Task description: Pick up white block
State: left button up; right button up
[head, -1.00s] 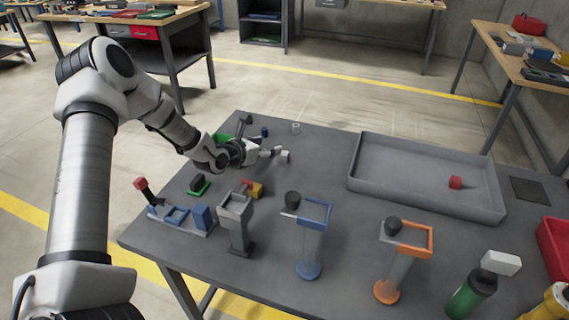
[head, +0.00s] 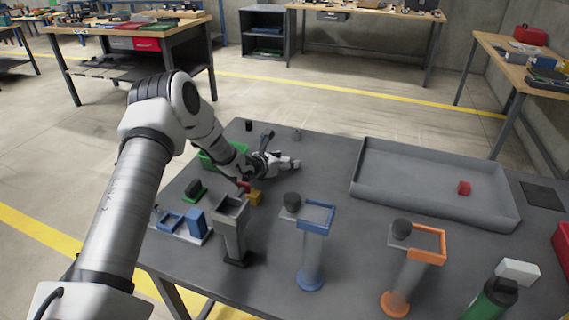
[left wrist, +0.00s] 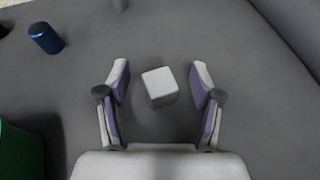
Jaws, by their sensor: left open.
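The white block (left wrist: 160,86) lies on the grey table, centred between the two fingertips in the left wrist view, with a visible gap on each side. My left gripper (head: 288,164) is open and low over the table, left of the grey tray. In the head view the gripper covers the block, so I cannot pick it out clearly there. In the left wrist view the gripper (left wrist: 160,74) has its purple-lined fingers spread around the block without touching it. My right gripper is not in view.
A blue cylinder (left wrist: 45,38) and a green bin (left wrist: 15,152) lie left in the wrist view. Grey, blue (head: 313,260) and orange (head: 402,280) stands line the front.

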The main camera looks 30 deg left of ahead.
pick_arm(q)
jog(key=c, duration=1.2)
jog(key=shift+r, duration=0.1)
